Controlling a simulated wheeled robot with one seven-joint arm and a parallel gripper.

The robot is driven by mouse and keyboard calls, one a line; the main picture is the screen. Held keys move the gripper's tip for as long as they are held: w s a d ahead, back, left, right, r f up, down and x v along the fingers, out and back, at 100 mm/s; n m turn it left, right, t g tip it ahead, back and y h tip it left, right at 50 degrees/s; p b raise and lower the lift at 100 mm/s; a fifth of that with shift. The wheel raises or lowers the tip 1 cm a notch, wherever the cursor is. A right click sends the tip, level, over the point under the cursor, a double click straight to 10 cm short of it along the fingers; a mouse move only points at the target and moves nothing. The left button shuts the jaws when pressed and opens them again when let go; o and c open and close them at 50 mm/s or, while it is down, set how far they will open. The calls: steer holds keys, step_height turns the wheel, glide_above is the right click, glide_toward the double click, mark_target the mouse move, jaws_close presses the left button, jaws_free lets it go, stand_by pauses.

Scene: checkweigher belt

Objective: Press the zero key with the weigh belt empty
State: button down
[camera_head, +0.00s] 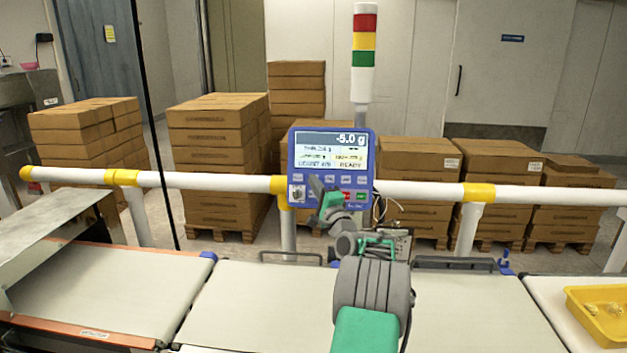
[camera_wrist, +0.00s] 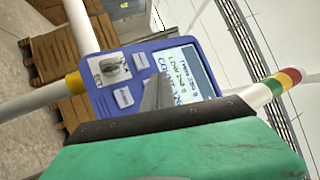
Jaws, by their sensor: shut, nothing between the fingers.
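The blue control panel (camera_head: 291,160) is mounted on the white rail. Its display (camera_head: 331,150) reads -5.0 g. A row of pale keys (camera_head: 345,180) lies under the display, with a red and a green key lower down; key labels are too small to read. My gripper (camera_head: 314,182) is shut and empty, its tip over the left part of the key row. In the wrist view the closed fingers (camera_wrist: 155,95) cover part of the panel between keys (camera_wrist: 122,97) and display (camera_wrist: 180,75). I cannot tell whether they touch it. The middle belt (camera_head: 258,305) looks empty where visible; my arm hides part.
A yellow tray (camera_head: 575,298) with pale yellow items sits at the far right. The rail (camera_head: 420,190) runs across behind the belts. A red, yellow and green light tower (camera_head: 364,55) stands behind the panel. Stacked cartons (camera_head: 218,150) are beyond the rail. A metal housing (camera_head: 60,225) covers the left belt.

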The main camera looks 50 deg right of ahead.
stand_by(0.8)
steer(key=shift+w+d+f, duration=0.1)
steer(key=shift+w+d, duration=0.15)
steer(key=shift+d, duration=0.05)
steer(key=shift+w+d+f+b, duration=0.1)
steer(key=shift+w+d+b, duration=0.15)
steer(key=shift+d+b, duration=0.1)
stand_by(0.5)
steer(key=shift+a, duration=0.15)
steer(key=shift+s+a+r, duration=0.2)
steer(key=shift+s+a, duration=0.3)
stand_by(0.3)
steer(key=s+a, duration=0.1)
steer(key=a, duration=0.1)
steer(key=s+a+r+b, duration=0.1)
steer(key=s, duration=0.1)
steer(key=shift+a+r, duration=0.2)
steer(key=shift+a, duration=0.2)
stand_by(0.4)
